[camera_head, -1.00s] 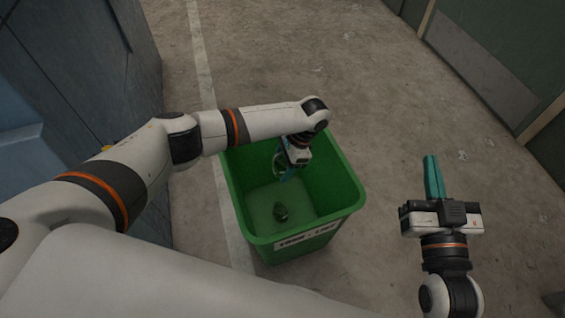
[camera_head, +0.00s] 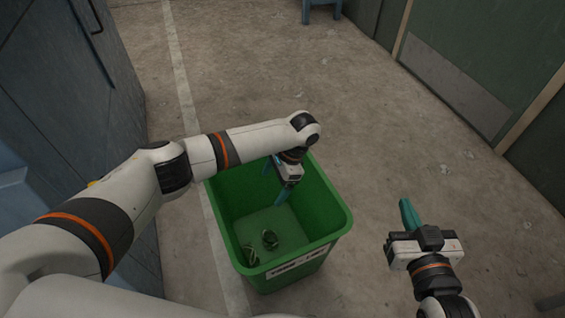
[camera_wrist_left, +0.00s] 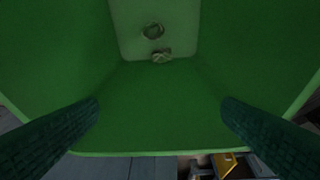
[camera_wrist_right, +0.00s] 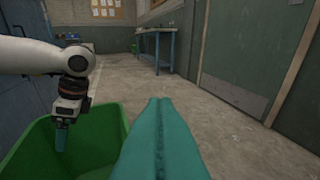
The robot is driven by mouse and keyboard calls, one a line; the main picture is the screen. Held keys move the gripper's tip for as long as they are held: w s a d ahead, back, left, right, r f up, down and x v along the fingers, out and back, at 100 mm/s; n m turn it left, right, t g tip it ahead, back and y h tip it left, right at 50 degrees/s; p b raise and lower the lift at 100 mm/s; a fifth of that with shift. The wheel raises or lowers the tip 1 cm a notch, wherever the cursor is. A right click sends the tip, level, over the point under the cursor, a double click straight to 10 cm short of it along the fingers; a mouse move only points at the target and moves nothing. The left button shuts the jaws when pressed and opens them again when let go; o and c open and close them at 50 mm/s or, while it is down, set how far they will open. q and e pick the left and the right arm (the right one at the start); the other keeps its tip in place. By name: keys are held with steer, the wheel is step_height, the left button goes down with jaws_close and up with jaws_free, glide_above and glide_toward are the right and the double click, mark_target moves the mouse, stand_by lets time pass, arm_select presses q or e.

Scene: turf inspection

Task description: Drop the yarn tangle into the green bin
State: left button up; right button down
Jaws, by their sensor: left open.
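The green bin (camera_head: 340,228) stands on the floor in the head view, and its inside fills the left wrist view (camera_wrist_left: 160,110). My left gripper (camera_head: 276,183) is open and empty, pointing down inside the bin's mouth. Two small tangled pieces lie apart on the bin floor: a dark one (camera_head: 269,239) and a looped, lighter one (camera_head: 250,254) nearer the front-left corner. The lighter one matches the yarn tangle that was at my left gripper. My right gripper (camera_head: 406,205) is outside the bin, to its right; its fingers (camera_wrist_right: 160,105) are together with nothing between them.
A blue-grey cabinet (camera_head: 60,100) stands close on the left. A green door (camera_head: 460,75) is at the right. In the right wrist view a blue workbench (camera_wrist_right: 160,42) stands farther back. The concrete floor beyond and right of the bin is clear.

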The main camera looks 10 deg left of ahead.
arm_select(q)
steer(key=p+v, duration=0.1)
steer(key=v, duration=0.6)
steer(key=shift+r+p, duration=0.3)
arm_select(e)
steer(key=s+d+f+g+h, duration=0.1)
steer(key=s+d+f+g, duration=0.1)
steer(key=s+f+g, duration=0.2)
steer(key=shift+s+f+g+h, duration=0.2)
steer(key=shift+f+g+h, duration=0.35)
steer(key=shift+f, duration=0.7)
arm_select(q)
steer(key=shift+w, duration=0.1)
arm_select(e)
steer(key=shift+d, duration=0.1)
